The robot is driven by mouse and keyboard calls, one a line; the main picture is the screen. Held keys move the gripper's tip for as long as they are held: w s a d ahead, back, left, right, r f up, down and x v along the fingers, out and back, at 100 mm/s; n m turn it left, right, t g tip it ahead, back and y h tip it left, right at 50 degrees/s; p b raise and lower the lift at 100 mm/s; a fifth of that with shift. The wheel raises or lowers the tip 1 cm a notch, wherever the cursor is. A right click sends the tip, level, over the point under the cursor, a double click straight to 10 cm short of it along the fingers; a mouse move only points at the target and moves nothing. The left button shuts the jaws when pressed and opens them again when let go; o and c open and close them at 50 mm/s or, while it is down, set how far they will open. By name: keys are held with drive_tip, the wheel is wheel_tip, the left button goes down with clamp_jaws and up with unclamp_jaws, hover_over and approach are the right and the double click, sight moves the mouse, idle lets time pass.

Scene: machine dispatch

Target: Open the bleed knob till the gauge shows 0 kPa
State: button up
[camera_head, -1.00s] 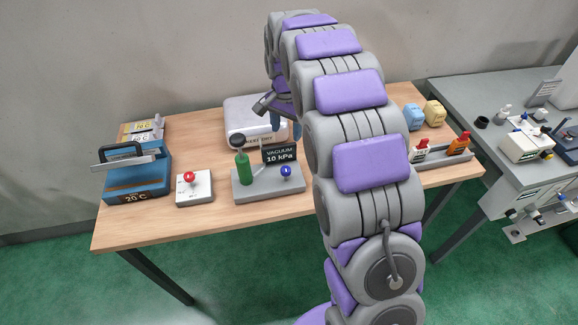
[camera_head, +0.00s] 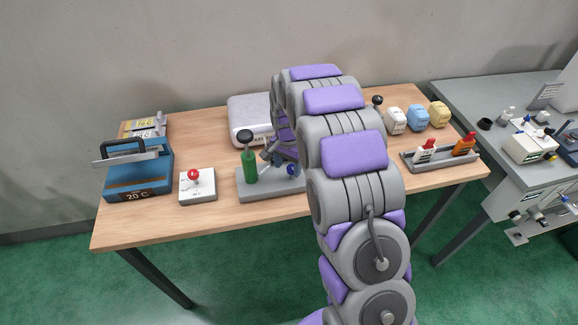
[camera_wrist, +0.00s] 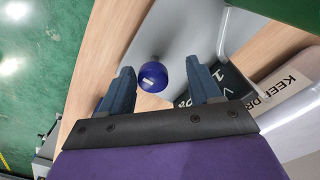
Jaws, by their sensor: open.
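The blue bleed knob (camera_head: 292,170) sits on the right part of the grey pump base (camera_head: 254,190). In the wrist view the knob (camera_wrist: 153,77) lies between and just beyond the two dark blue fingers of my open gripper (camera_wrist: 162,85); I cannot tell whether it touches them. The green hand pump (camera_head: 249,165) with a black ball handle stands at the left of the base. The black vacuum gauge sign (camera_wrist: 228,90) is partly seen beside the right finger in the wrist view; its reading is hidden now. My arm covers it in the head view.
A white box with a red knob (camera_head: 197,185) stands left of the pump. A blue 20 C bath (camera_head: 138,172) is at far left. A white machine (camera_head: 248,118) stands behind.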

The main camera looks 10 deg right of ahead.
drive_tip(key=shift+f, duration=0.15)
drive_tip(key=shift+d, duration=1.15)
drive_tip(key=shift+c, duration=1.5)
drive_tip(key=shift+a, duration=0.75)
drive_tip(key=c, duration=0.7)
drive_tip(key=shift+d, duration=0.2)
drive_tip(key=shift+c, duration=0.2)
